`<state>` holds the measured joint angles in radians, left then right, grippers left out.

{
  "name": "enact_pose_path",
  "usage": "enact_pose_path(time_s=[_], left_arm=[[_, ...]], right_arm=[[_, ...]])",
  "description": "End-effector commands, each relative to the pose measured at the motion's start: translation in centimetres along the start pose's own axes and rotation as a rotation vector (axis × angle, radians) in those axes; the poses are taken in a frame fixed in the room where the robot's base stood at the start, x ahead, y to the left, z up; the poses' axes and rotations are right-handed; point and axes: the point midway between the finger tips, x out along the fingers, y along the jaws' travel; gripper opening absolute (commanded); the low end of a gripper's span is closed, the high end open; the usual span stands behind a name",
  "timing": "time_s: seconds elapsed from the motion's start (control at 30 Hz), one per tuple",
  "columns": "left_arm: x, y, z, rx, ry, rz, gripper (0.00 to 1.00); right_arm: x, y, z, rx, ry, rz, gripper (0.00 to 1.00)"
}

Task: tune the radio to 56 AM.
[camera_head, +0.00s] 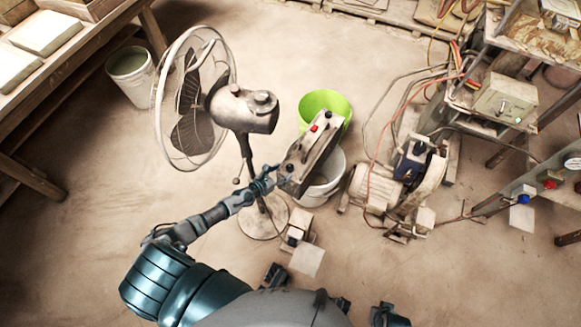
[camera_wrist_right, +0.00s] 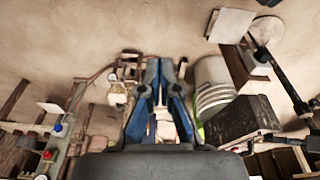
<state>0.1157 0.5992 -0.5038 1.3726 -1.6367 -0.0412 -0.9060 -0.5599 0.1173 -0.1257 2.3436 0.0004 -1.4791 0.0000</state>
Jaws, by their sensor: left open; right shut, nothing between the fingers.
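No tuning dial or frequency figures can be read in either view, so I cannot tell for sure which thing is the radio. A long dark box (camera_head: 318,152) with a red knob and other small controls on its top stands tilted in the middle of the head view; it may be the radio. What seems to be the same box shows in the right wrist view (camera_wrist_right: 238,120), right of the fingers. My left gripper (camera_head: 270,180) is open at the box's lower left end; contact is unclear. My right gripper (camera_wrist_right: 161,68) is shut and empty, seen only in its wrist view.
A fan (camera_head: 240,108) stands close left of the box, behind my left arm. A green bucket (camera_head: 325,101) and white bucket (camera_head: 322,192) are beside the box. A motor pump (camera_head: 385,185) with hoses and a grey control box (camera_head: 505,100) are to the right.

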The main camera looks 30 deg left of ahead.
Motion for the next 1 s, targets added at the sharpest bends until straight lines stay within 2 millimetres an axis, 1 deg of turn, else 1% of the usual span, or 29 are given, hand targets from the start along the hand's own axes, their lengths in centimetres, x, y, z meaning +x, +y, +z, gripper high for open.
enact_pose_path(time_s=[0.03,0.13,0.2,0.3,0.4,0.5,0.77,0.8,0.87,0.9,0.97,1.0], left_arm=[[1.2,0.0,-0.4,-0.003,0.0,0.002,0.6],[3.0,-0.1,-0.4,-0.002,0.001,0.0,0.6],[3.7,0.0,-0.4,-0.002,0.001,0.0,0.6],[4.6,0.0,-0.3,-0.002,0.0,0.001,0.6],[5.2,0.0,-0.2,-0.003,-0.001,0.001,0.6],[5.4,0.0,-0.1,-0.003,-0.002,0.001,0.6],[5.4,0.0,0.0,-0.003,-0.002,0.001,0.6],[5.4,0.0,0.0,-0.003,-0.002,0.001,0.5],[5.4,0.0,0.0,-0.003,-0.002,0.001,0.35],[5.4,0.0,0.0,-0.003,-0.002,0.001,0.25],[5.4,0.0,0.0,-0.003,-0.001,0.001,0.1],[5.4,0.0,0.0,-0.003,-0.001,0.001,0.0]], right_arm=[[-0.8,0.0,0.1,0.001,0.004,0.0,0.0],[-2.7,0.1,0.2,0.002,0.01,0.0,0.0],[-2.2,-0.1,-1.2,-0.001,0.075,-0.003,0.0],[-2.1,-0.3,-2.7,-0.003,0.144,-0.007,0.0],[-2.1,-0.5,-3.7,-0.004,0.19,-0.009,0.0],[-2.2,-0.5,-4.2,-0.005,0.212,-0.01,0.0],[-2.2,-0.5,-4.3,-0.005,0.219,-0.01,0.0],[-2.2,-0.5,-4.3,-0.005,0.218,-0.011,0.0],[-2.2,-0.5,-4.4,-0.005,0.218,-0.01,0.0],[-2.2,-0.5,-4.4,-0.005,0.218,-0.01,0.0],[-2.2,-0.5,-4.4,-0.005,0.218,-0.01,0.0],[-2.2,-0.5,-4.4,-0.005,0.218,-0.01,0.0]])
